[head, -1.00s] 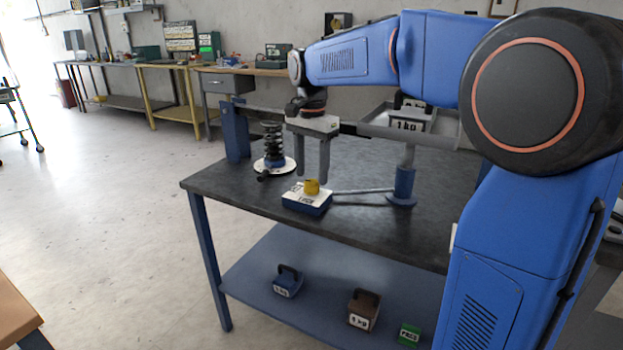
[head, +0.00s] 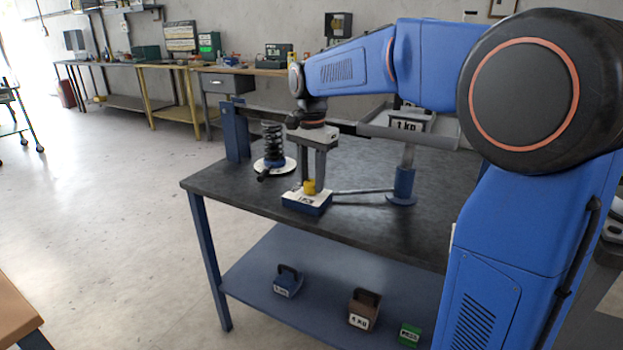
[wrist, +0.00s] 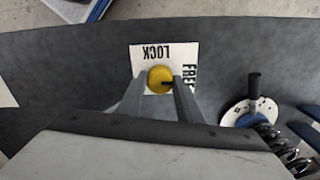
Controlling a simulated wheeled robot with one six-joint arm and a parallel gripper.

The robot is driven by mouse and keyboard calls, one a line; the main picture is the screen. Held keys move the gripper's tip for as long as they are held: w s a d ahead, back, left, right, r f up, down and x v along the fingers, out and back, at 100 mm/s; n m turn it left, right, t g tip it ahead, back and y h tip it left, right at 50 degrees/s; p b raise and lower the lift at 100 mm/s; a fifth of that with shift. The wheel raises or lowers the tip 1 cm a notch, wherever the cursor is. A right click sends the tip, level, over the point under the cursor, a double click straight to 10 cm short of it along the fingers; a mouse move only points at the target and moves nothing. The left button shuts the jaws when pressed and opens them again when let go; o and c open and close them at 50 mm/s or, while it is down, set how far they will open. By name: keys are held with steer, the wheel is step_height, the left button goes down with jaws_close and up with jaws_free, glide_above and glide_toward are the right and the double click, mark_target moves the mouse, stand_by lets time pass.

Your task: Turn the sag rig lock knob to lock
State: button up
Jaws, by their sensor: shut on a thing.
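The yellow lock knob (head: 309,187) sits on top of a small blue box with a white label plate (head: 305,203) on the dark bench. My gripper (head: 313,179) points straight down and is shut on the knob, one finger on each side. In the wrist view the knob (wrist: 158,76) lies between the two fingertips (wrist: 160,86). The plate reads LOCK above the knob and FREE at its right. A dark mark on the knob points right, towards FREE. The fingers hide part of the plate.
A black coil spring on a white disc (head: 287,167) stands left of my gripper. Weights (head: 364,309) lie on the lower shelf.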

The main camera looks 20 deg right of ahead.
steer(key=shift+n, duration=0.3)
steer(key=n, duration=0.3)
steer(key=shift+n, duration=0.3)
steer(key=n, duration=0.4)
steer(key=shift+n, duration=0.3)
steer(key=n, duration=0.4)
steer(key=shift+n, duration=2.5)
steer(key=o, duration=1)
steer(key=shift+o, duration=0.2)
steer(key=shift+r, duration=0.15)
